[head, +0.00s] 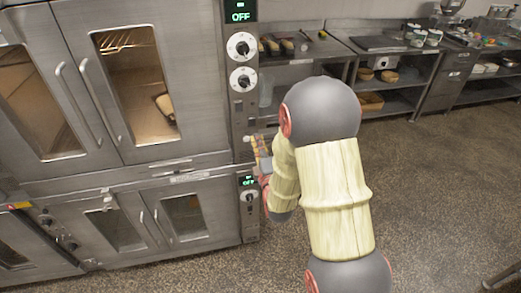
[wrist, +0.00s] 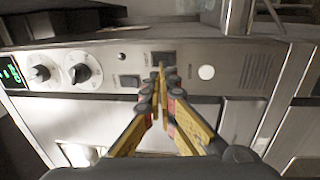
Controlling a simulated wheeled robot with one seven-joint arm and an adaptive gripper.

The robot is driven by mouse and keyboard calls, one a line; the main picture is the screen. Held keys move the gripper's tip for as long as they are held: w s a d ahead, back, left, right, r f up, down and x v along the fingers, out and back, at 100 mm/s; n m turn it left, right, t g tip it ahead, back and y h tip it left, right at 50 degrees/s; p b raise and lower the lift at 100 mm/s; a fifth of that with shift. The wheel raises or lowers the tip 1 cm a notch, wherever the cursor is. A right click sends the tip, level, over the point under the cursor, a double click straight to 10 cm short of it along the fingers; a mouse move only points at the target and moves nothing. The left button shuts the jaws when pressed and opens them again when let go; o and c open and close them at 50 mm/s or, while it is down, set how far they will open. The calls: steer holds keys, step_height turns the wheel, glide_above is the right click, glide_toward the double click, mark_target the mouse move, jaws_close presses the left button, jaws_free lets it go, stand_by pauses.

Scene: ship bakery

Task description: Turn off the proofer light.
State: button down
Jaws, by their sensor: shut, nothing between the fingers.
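The double-door cabinet (head: 190,60) has glass doors, with a warm-toned interior and a dark-and-pale item (head: 165,105) inside. Its narrow control panel (head: 238,110) runs down the right side and shows turned sideways in the wrist view (wrist: 110,57). In the wrist view the panel has two knobs, a dark switch (wrist: 130,80), another dark switch (wrist: 162,58) and a round white disc (wrist: 206,72). My gripper (wrist: 162,72) is shut and empty. Its tips are at the lower edge of the second switch; I cannot tell whether they touch. In the head view my gripper (head: 261,150) is beside the panel, partly hidden by my arm.
A lower cabinet (head: 160,245) with glass doors and its own control panel stands below. Steel counters with shelves (head: 400,75) hold bread and tubs at the back right. The speckled floor (head: 450,170) to the right is clear.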

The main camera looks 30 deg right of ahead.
mark_target(252, 122)
steer(key=x, duration=0.6)
steer(key=shift+w, duration=0.35)
steer(key=shift+d, duration=0.1)
